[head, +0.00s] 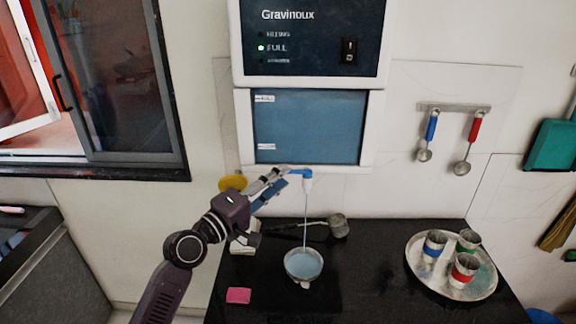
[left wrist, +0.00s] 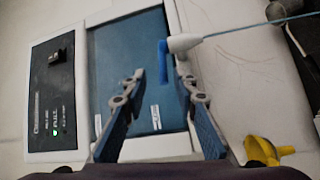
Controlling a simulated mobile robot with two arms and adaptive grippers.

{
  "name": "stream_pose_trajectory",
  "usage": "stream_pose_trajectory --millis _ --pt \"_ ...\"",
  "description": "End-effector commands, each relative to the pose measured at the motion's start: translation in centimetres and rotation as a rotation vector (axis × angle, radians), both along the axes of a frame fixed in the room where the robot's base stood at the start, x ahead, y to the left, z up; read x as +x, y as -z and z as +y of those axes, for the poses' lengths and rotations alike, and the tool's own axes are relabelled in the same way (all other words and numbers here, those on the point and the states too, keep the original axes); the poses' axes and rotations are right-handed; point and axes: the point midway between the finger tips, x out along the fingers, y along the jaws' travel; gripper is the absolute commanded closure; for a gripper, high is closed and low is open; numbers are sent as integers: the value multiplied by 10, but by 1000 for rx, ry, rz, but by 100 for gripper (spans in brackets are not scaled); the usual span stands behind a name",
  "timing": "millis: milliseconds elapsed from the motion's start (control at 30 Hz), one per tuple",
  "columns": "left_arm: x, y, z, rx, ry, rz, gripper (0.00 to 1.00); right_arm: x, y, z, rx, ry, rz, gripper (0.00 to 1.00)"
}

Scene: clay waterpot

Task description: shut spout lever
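The blue spout lever (head: 299,172) sits on the white spout (head: 308,184) below the water dispenser (head: 308,125). A thin stream runs from the spout into a metal bowl (head: 303,264) on the counter. My left gripper (head: 277,182) is just left of the lever. In the left wrist view my left gripper (left wrist: 160,80) is open, with a gap between its two fingers. The blue lever (left wrist: 163,62) appears in line with that gap, near the fingertips, and the white spout (left wrist: 184,42) is beside it. I cannot tell whether a finger touches the lever. My right gripper is not in view.
A round tray (head: 420,275) with metal cups stands at the right of the black counter (head: 370,255). A long-handled ladle (head: 338,226) lies behind the bowl. A pink sponge (head: 238,295) lies at front left. A yellow object (head: 232,183) is behind my left gripper.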

Motion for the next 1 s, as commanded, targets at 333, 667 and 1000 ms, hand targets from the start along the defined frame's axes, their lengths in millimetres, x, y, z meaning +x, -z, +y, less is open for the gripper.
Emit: stream_pose_trajectory --millis 333,667,1000 --pt "32 -3 -25 1 -1 0 73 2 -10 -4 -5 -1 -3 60" --pt "34 -2 -27 3 -2 0 73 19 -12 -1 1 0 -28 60" --pt "34 -2 -27 3 -2 0 100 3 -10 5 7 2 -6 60"
